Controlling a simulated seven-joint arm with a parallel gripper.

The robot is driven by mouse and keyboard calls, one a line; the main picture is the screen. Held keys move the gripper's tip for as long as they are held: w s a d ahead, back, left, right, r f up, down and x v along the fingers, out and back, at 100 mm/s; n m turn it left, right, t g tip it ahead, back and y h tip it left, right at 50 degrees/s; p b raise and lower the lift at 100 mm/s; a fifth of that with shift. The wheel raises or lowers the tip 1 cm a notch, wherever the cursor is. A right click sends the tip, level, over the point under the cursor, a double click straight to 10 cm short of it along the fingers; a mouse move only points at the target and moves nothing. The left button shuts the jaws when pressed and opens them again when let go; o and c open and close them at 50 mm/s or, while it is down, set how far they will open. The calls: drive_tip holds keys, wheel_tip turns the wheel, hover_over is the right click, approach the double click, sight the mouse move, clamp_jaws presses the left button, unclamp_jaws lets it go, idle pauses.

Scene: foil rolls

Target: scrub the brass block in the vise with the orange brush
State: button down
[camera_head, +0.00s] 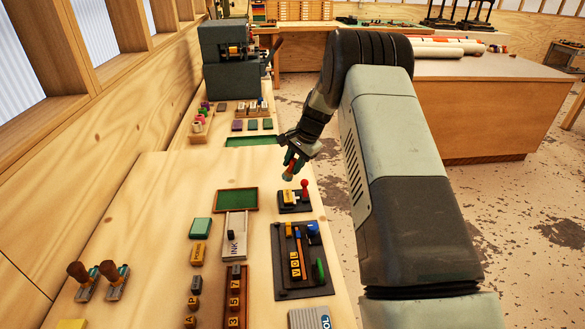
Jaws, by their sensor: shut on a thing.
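My gripper (292,161) is above the far right part of the near wooden table, pointing down. The view is too small to show the bristles clearly. The brass block (290,197) is a yellow piece in the dark vise (295,208), which has a red-knobbed lever (305,186) on its right. The brush is above and slightly behind the block, and seems apart from it. My fingers hide part of the brush.
Wooden-handled stamps (102,280) stand at the front left. Bare tabletop lies left of the green pad.

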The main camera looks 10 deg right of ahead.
drive_tip(key=shift+r, duration=0.1)
drive_tip(key=shift+r, duration=0.45)
drive_tip(key=shift+f, duration=3.75)
drive_tip(key=shift+w+f, duration=0.2)
drive_tip(key=shift+w, duration=1.75)
drive_tip(key=shift+s+f, duration=0.1)
drive_tip(key=shift+s, duration=1.9)
drive_tip(key=shift+r, duration=4.05)
